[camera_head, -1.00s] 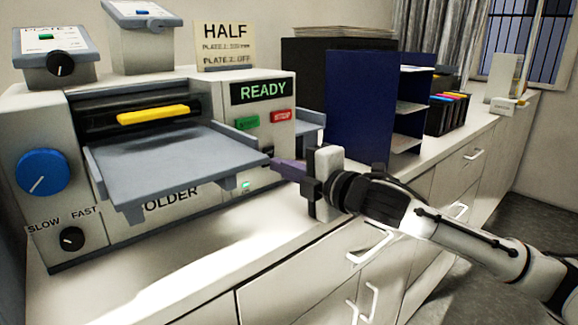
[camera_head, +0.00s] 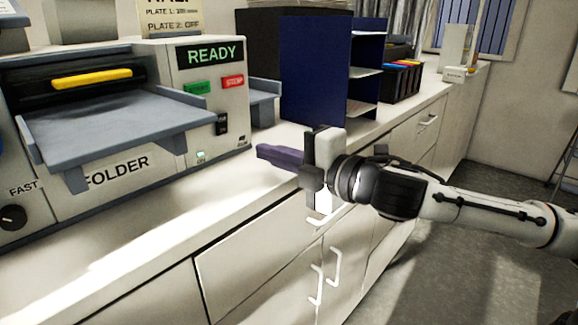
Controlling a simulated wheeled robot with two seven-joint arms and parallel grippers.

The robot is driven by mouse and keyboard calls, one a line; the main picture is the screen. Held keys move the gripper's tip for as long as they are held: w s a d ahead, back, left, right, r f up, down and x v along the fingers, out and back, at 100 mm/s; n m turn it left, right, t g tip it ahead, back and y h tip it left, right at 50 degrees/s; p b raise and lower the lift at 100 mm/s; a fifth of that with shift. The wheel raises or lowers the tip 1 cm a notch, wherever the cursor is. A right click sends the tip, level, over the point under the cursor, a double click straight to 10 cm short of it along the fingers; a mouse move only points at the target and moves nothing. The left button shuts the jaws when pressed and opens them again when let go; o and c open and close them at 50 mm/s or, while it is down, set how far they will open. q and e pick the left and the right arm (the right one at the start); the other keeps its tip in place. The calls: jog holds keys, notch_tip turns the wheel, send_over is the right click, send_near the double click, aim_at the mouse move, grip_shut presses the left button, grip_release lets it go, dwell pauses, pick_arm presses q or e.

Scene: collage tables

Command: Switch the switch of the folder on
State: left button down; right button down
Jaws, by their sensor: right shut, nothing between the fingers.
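The folder (camera_head: 118,172) is a pale machine on the counter at the left, with a grey feed tray (camera_head: 95,130) and a yellow bar. Its display (camera_head: 208,54) is lit and reads READY. A small black switch (camera_head: 222,124) is on the right of its front, and a small green light (camera_head: 201,156) glows below it. My right gripper (camera_head: 268,156) is shut and empty, its purple-grey fingers pointing left over the counter, to the right of the switch and apart from the folder. My left gripper is not in view.
A green button (camera_head: 197,88) and a red STOP button (camera_head: 232,82) sit above the switch. A dark blue shelf organiser (camera_head: 315,75) stands behind my gripper. The pale counter (camera_head: 215,190) is clear in front of the folder. Drawers and handles are below.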

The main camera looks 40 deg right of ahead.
jog(key=shift+s+d+f, duration=0.1)
jog(key=shift+s, duration=0.35)
jog(key=shift+s+d+f, duration=0.1)
jog(key=shift+s, duration=0.35)
jog(key=shift+s+d+p, duration=0.2)
jog(key=shift+s+p, duration=0.3)
jog(key=shift+s, duration=0.7)
